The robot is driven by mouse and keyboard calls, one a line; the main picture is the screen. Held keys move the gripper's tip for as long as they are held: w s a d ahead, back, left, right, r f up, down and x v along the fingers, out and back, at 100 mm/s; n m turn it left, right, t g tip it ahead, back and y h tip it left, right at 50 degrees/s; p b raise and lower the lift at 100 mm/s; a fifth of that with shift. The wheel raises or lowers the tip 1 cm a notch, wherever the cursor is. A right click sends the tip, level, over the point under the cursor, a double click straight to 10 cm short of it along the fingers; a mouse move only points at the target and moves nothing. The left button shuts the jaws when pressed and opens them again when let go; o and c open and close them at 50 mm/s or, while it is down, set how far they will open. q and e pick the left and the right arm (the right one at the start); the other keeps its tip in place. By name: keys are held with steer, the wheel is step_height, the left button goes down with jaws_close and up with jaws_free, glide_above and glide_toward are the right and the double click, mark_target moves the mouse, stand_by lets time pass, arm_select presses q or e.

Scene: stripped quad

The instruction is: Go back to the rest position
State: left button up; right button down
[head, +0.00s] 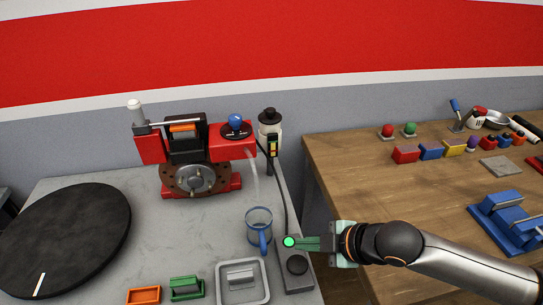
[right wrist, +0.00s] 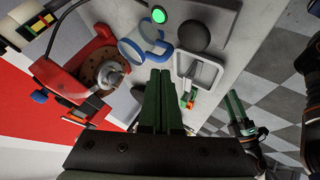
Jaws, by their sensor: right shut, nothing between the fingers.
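My right gripper (head: 308,243) reaches in from the right in the head view, with its green fingers pointing left beside a lit green button (head: 289,241). In the right wrist view my right gripper's fingers (right wrist: 163,74) are together and empty, and the green button (right wrist: 158,15) shows apart from the tips. My left gripper (right wrist: 236,108), also green-fingered, shows at the right of the right wrist view; its opening is unclear. It does not show in the head view.
The grey control box (head: 302,284) has a black knob (head: 297,264). A blue-handled glass mug (head: 259,230) stands beside it, near a red machine (head: 198,158), a grey tray (head: 243,299) and a black disc (head: 66,240). A wooden table (head: 430,185) with blocks is at right.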

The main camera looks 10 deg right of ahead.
steer(key=shift+a, duration=0.1)
steer(key=s+a+f+m+h, duration=0.1)
steer(key=s+a+f+m, duration=0.15)
steer(key=s+m, duration=0.3)
steer(key=s+d+f+m+g+h, duration=0.3)
steer(key=s+d+f+m+h, duration=0.2)
steer(key=s+d+f+m, duration=0.5)
steer(key=w+a+f+t+y, duration=0.2)
steer(key=f+t, duration=0.3)
steer(key=f, duration=0.3)
steer(key=shift+w+a+t, duration=0.3)
steer(key=shift+a, duration=0.55)
